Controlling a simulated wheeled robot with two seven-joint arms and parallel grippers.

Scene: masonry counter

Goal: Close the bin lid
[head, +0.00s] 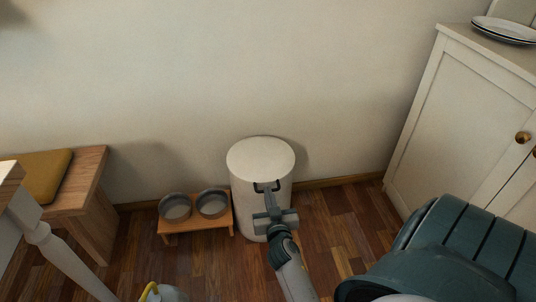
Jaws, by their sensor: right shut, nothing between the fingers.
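The white cylindrical bin (283,200) stands upright on the wood floor against the wall. Its pale round lid (260,155) lies across the top and looks flat, with no gap or dark opening visible. My right gripper (267,187) is at the front of the bin, just below the lid's near edge. It is shut and holds nothing. I cannot tell whether it touches the bin. The gripper and arm hide part of the bin's front. My left gripper is not in view.
A wooden stand (196,227) with two grey bowls is close left of the bin. A wooden bench (88,190) with a mustard cushion (42,175) is farther left. A white cabinet (455,120) stands right, with plates (503,29) on top. Floor shows between bin and cabinet.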

